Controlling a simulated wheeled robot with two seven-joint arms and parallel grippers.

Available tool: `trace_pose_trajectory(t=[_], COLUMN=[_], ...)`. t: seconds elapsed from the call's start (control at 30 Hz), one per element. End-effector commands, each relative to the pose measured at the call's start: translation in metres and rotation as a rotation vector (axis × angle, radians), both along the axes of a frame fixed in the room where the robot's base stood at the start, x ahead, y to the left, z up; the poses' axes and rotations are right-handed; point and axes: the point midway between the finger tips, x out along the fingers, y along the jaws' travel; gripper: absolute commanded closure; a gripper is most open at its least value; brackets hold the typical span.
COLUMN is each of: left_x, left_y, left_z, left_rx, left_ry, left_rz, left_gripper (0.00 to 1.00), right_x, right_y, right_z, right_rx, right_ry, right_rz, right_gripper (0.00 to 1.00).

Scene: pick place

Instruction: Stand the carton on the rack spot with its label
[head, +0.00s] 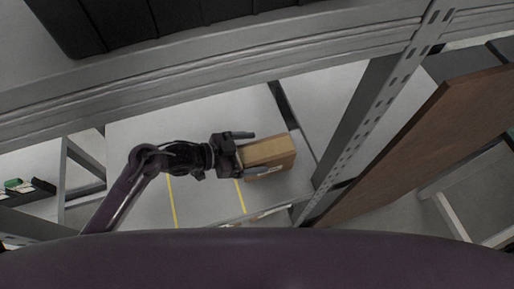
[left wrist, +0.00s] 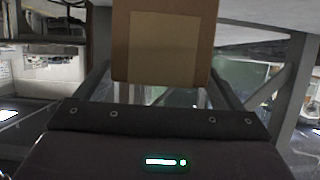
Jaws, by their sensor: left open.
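A brown cardboard carton (head: 267,153) sits on the grey rack shelf (head: 135,125), near the gap before the rack's slotted upright. In the left wrist view the carton (left wrist: 163,42) fills the top middle, with a lighter tan panel on its near face. My left gripper (head: 246,154) is open, with one finger along each long side of the carton. Whether the fingers touch it cannot be told. No printed label can be read. My right gripper is not in view.
Yellow lines (head: 171,200) mark the shelf left of and below the carton. A slotted metal upright (head: 366,130) stands to the right, with a brown board (head: 430,140) beyond it. A grey beam (head: 200,75) crosses above. Black crates (head: 130,20) sit on the upper shelf.

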Motion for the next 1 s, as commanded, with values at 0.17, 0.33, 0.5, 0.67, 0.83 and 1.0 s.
trace_pose_trajectory(t=[0.17,0.33,0.5,0.67,0.83,1.0], left_x=[-0.01,-0.015,-0.016,-0.016,-0.016,-0.016], left_y=[0.029,0.045,0.05,0.049,0.049,0.049], left_z=[0.019,0.023,0.023,0.023,0.023,0.025], left_rx=[0.003,0.0,-0.001,-0.001,-0.001,-0.001], left_ry=[0.001,0.002,0.0,0.0,0.0,0.0], left_rz=[-0.001,-0.001,-0.001,-0.001,-0.001,-0.001], left_gripper=[0.11,0.11,0.11,0.11,0.11,0.11], right_x=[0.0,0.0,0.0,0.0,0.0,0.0], right_y=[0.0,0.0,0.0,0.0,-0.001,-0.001], right_z=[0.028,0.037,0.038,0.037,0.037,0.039], right_rx=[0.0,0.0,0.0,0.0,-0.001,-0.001], right_ry=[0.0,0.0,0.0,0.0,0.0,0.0], right_rz=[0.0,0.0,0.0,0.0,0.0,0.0], right_gripper=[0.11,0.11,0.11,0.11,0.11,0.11])
